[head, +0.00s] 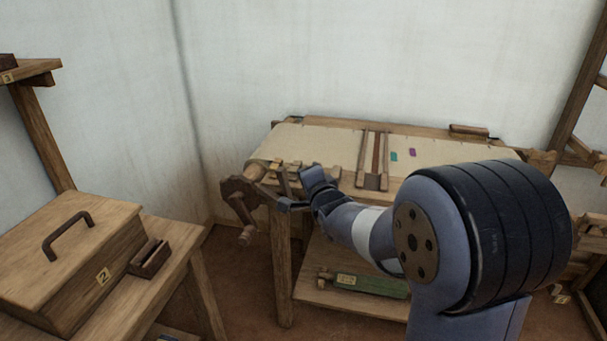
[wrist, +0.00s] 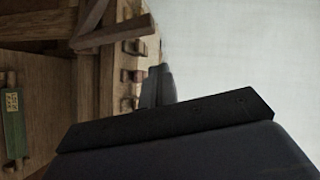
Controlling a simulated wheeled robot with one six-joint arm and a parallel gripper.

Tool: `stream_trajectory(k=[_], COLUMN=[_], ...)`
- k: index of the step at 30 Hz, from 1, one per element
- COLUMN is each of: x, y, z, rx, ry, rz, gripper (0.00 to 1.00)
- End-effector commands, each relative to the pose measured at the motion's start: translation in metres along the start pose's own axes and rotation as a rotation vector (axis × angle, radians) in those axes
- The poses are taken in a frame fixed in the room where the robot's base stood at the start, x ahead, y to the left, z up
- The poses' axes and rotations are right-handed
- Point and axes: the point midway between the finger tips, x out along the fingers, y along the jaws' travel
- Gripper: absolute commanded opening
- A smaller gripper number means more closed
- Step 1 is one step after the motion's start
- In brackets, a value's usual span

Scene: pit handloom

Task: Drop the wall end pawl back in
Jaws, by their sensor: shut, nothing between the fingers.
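The loom (head: 330,137) stands against the back wall with pale cloth on top. At its left end is a dark wooden wheel with a crank (head: 238,188). Small wooden pieces (head: 277,168) sit beside it at the front left corner; one may be the wall end pawl, but I cannot tell which. My gripper (head: 284,203) is shut and empty, just in front of that corner. In the wrist view its fingers (wrist: 159,84) are together beside the wooden frame. A slanted wooden bar (wrist: 113,32) crosses the frame there; I cannot tell whether it is the pawl.
A lidded box (head: 70,250) marked 2 stands on a side table at left, with a small wooden holder (head: 149,258) beside it. A green item (head: 368,285) lies on the loom's lower shelf. A post stands at far right. Floor shows between side table and loom.

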Motion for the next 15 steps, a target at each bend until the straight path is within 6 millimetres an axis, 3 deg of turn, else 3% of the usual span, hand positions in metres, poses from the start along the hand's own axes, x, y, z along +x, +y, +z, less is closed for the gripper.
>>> stream_trajectory(k=[9, 15], x=[-0.051, -0.067], y=[-0.004, -0.004], z=[-0.002, -0.001], rx=[0.001, 0.001], ry=[0.003, 0.002], rz=[-0.001, -0.001], gripper=[0.0, 0.0])
